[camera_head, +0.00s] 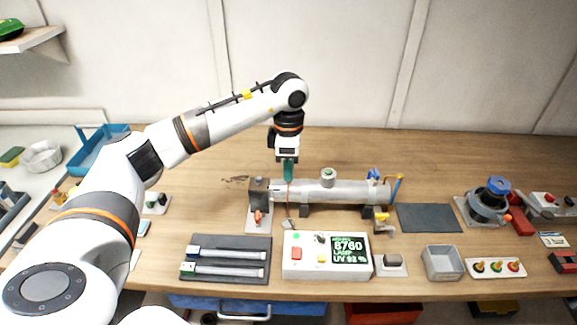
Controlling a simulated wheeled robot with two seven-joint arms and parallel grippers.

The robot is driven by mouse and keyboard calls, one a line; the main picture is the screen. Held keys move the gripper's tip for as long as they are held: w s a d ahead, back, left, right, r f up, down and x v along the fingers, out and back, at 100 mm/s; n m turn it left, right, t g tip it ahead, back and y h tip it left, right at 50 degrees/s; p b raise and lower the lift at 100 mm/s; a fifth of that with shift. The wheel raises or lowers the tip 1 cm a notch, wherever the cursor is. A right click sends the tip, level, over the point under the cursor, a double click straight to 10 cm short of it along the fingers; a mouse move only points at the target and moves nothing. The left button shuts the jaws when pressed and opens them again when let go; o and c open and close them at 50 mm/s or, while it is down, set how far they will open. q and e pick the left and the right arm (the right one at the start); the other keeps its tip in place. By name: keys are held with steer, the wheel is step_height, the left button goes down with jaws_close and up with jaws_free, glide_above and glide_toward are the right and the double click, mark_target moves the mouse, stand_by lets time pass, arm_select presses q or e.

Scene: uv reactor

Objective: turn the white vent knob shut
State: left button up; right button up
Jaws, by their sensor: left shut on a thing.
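The steel reactor tube (345,191) lies across the middle of the bench. A round white knob with a green centre (328,176) stands on top of it and is probably the vent knob. My left gripper (288,164) points down above the left part of the tube, to the left of this knob and apart from it. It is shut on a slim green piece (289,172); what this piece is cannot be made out. A thin reddish line runs down below it in front of the tube. My right gripper is not in view.
A white control box with a lit display (350,249) and a dark tray (228,240) with two tubes lie in front. A dark mat (428,217) and a grey bin (442,262) are on the right. The bench behind the tube is mostly clear.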

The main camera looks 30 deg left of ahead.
arm_select(q)
steer(key=shift+r, duration=0.1)
steer(key=o, duration=1)
steer(key=shift+r, duration=0.4)
steer(key=shift+r+b, duration=0.95)
steer(key=shift+r, duration=4.65)
